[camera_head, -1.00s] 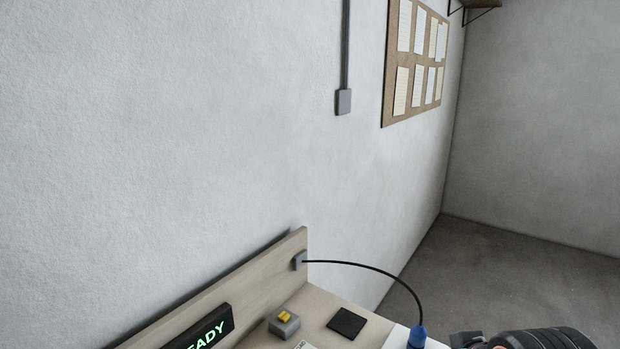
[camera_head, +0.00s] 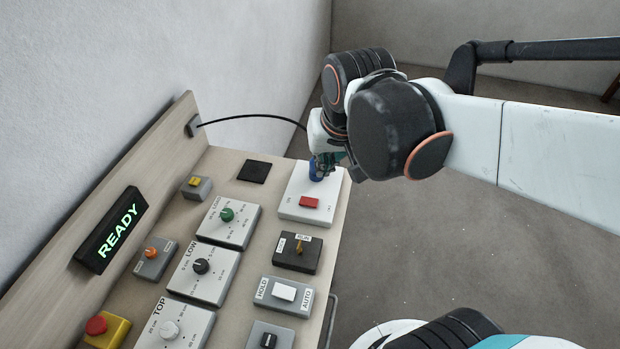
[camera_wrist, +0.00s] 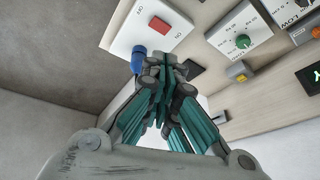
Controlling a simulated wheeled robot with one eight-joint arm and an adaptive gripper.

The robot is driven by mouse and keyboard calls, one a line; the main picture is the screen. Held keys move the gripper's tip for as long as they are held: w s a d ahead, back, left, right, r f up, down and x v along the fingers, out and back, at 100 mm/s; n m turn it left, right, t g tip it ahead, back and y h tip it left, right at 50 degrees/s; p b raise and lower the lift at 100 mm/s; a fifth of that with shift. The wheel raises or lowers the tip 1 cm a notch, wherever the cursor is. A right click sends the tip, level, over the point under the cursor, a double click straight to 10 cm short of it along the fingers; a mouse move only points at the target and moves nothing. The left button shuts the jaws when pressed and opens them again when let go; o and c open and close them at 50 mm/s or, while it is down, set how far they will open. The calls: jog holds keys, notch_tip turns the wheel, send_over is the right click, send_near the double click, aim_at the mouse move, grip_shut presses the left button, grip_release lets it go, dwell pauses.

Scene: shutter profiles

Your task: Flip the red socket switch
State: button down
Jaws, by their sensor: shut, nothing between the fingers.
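The red socket switch (camera_head: 309,202) is a small red rocker on a white socket plate (camera_head: 293,213) at the far right corner of the panel. It also shows in the wrist view (camera_wrist: 159,25), on the white plate with ON and OFF marks. A blue plug (camera_head: 316,171) with a black cable stands in the plate beside the switch, and it shows in the wrist view (camera_wrist: 138,56). My gripper (camera_head: 330,163) is beside the plug in the head view, partly hidden by my wrist. In the wrist view its fingers (camera_wrist: 165,62) are together and empty, apart from the switch.
A green-knob box (camera_head: 227,214), a black-knob box (camera_head: 201,266), a RUN switch box (camera_head: 297,252) and a HOLD/AUTO rocker box (camera_head: 284,293) sit nearby. A red button (camera_head: 96,325) and READY display (camera_head: 112,231) are at left. The black cable (camera_head: 250,116) arches behind the plug.

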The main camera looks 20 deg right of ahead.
aim_at(315, 198)
jog(key=w+d+f+m+g+p, duration=0.2)
jog(key=w+f+m+g+p, duration=0.2)
jog(key=w, duration=0.5)
notch_tip(315, 198, down, 2)
jog(key=shift+f+m+g, duration=0.1)
jog(key=shift+m+g, duration=0.2)
notch_tip(315, 198, down, 14)
jog(key=b, duration=0.3)
jog(key=shift+b, duration=0.35)
jog(key=shift+s, duration=0.1)
